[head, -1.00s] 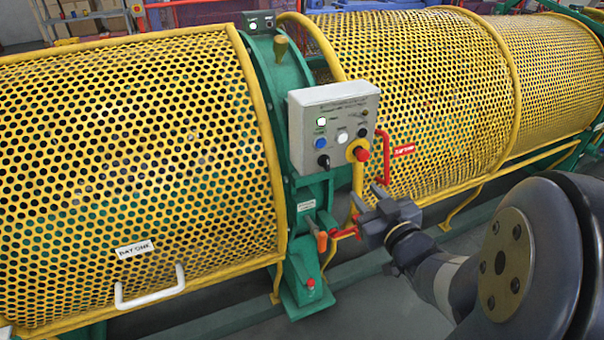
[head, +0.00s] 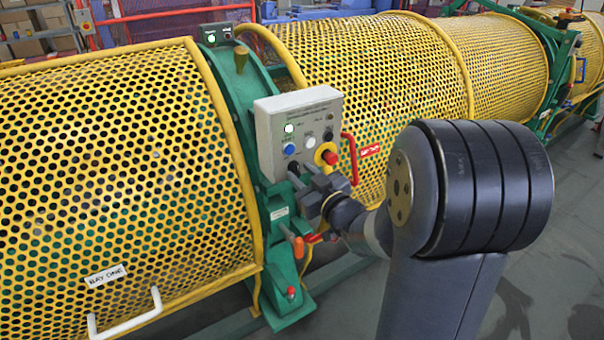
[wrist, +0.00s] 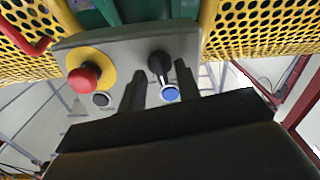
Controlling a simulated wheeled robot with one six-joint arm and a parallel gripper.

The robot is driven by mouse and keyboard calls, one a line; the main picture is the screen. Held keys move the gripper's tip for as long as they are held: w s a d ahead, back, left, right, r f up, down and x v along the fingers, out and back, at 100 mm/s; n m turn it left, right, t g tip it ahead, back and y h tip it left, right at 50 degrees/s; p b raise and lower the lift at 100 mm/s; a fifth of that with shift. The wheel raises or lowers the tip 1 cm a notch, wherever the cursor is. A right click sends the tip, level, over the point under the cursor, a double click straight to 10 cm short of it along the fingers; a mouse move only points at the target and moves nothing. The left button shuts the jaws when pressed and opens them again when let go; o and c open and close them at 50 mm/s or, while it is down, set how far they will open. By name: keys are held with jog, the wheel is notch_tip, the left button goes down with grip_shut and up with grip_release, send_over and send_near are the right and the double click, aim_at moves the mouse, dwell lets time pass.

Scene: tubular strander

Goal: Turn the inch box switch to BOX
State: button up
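The grey control box (head: 275,112) is mounted on the green frame. Its black rotary switch (head: 293,167), low on the left of the face, is partly hidden by my gripper in the head view. It shows clearly in the wrist view (wrist: 159,62), above the blue button (wrist: 170,94) there. The labels are too small to read, so its setting cannot be told. My gripper (wrist: 160,70) is open. Its two dark fingers lie on either side of the switch in the picture; contact is not visible. It also shows in the head view (head: 302,172), right in front of the box.
A red mushroom button (wrist: 84,77) on a yellow collar sits beside the switch; it also shows in the head view (head: 330,157). A red handle (head: 351,158) sticks out to the right. An orange-handled lever (head: 298,246) is below my gripper. Yellow perforated guards (head: 110,180) flank the frame.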

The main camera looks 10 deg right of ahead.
jog(key=shift+w+a, duration=0.1)
jog(key=shift+w, duration=0.2)
jog(key=shift+c, duration=0.5)
grip_shut()
jog(key=shift+f+b, duration=0.1)
jog(key=shift+b, duration=0.35)
jog(key=shift+f+n+b, duration=0.15)
jog(key=shift+n+b, duration=0.75)
jog(key=shift+b, duration=0.2)
jog(key=shift+r+n+b, duration=0.25)
jog(key=shift+n+b, duration=0.8)
jog(key=shift+n, duration=0.15)
jog(key=shift+o, duration=0.5)
grip_release()
